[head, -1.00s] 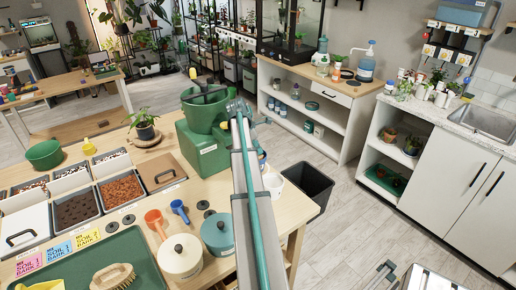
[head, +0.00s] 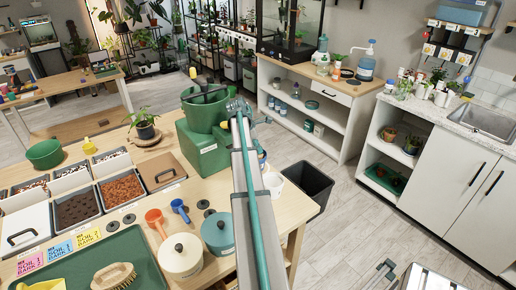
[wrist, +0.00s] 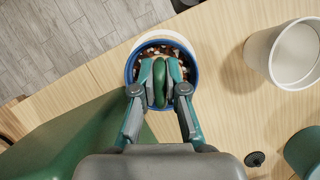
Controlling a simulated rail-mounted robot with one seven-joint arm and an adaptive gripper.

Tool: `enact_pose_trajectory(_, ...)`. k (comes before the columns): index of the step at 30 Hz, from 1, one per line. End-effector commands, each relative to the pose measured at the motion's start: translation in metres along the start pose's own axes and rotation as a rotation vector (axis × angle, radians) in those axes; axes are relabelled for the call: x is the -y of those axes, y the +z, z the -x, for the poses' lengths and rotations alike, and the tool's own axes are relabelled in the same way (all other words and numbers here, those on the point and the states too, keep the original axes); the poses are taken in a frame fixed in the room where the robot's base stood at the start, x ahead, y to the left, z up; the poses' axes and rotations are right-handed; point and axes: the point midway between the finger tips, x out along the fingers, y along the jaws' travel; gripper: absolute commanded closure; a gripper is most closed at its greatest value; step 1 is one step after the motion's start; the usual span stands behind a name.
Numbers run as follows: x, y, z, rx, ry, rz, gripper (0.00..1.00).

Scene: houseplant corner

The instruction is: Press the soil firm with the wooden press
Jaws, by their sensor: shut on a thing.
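My gripper (wrist: 160,72) is shut on a dark green rounded piece (wrist: 160,88), which seems to be the top of the press; no bare wood shows on it. In the wrist view it is over the mouth of a blue-rimmed pot (wrist: 130,70) holding a dark soil mix (wrist: 180,48) with pale and brown bits. The press's lower end is hidden, so I cannot tell whether it touches the soil. In the head view my arm covers the gripper, and only a bit of the pot (head: 262,158) shows beside it.
An empty-looking white pot (wrist: 284,55) stands close to the right in the wrist view. A green block (head: 203,148) bearing a green bowl (head: 205,112) is on the other side. Lidded tins (head: 180,256) and scoops (head: 154,218) lie nearer. The table edge is close behind the pot.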

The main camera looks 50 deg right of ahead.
Motion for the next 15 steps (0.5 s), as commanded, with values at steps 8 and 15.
enact_pose_trajectory(8,-0.001,0.006,0.015,0.000,0.001,0.000,1.00)
enact_pose_trajectory(15,-0.001,0.013,0.031,0.000,0.000,0.000,1.00)
